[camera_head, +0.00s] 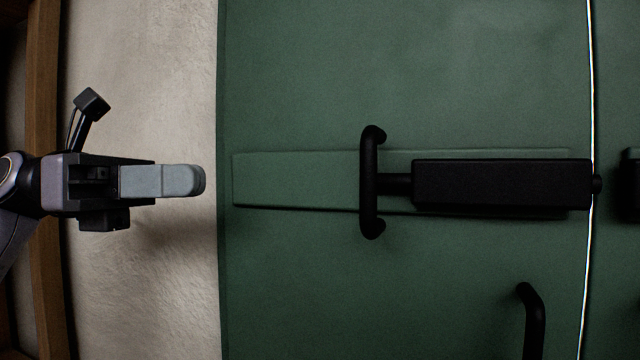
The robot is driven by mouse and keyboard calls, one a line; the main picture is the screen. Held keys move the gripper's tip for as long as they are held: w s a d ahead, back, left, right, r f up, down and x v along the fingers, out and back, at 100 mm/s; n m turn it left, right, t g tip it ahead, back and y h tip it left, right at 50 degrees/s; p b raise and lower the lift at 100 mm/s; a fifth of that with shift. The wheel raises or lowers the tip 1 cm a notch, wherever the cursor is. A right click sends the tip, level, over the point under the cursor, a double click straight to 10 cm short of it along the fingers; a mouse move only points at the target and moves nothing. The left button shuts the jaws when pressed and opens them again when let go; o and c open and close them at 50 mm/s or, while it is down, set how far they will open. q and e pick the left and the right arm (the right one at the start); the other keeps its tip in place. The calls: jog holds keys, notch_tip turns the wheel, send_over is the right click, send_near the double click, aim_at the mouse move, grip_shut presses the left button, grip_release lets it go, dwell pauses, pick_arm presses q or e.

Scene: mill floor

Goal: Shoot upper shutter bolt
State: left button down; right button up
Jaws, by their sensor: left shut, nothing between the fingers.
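The upper shutter bolt is black, with a T-shaped handle (369,182) on a short rod at its left end. The rod runs into a black housing (500,184) mounted on a raised strip of the green shutter (400,70). A black keeper (631,184) is cut off at the right edge. My left gripper (198,180) is shut and empty, left of the handle and apart from it, at about the same height in the picture. My right gripper is not in view.
A second black handle (533,315) stands on the shutter at the lower right. A pale wall (145,50) and a brown wooden post (42,80) are at the left. The shutter face between my left gripper and the handle is clear.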

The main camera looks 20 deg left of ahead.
pick_arm(q)
jog(key=shift+s+a+r, duration=0.2)
jog(key=shift+a, duration=0.05)
jog(key=shift+d, duration=0.1)
jog(key=p, duration=0.4)
send_near(374, 183)
jog(key=w+d, duration=0.1)
jog(key=d, duration=0.4)
jog(key=shift+w+d+r, duration=0.15)
jog(key=shift+d+r, duration=0.1)
jog(key=shift+r, duration=0.05)
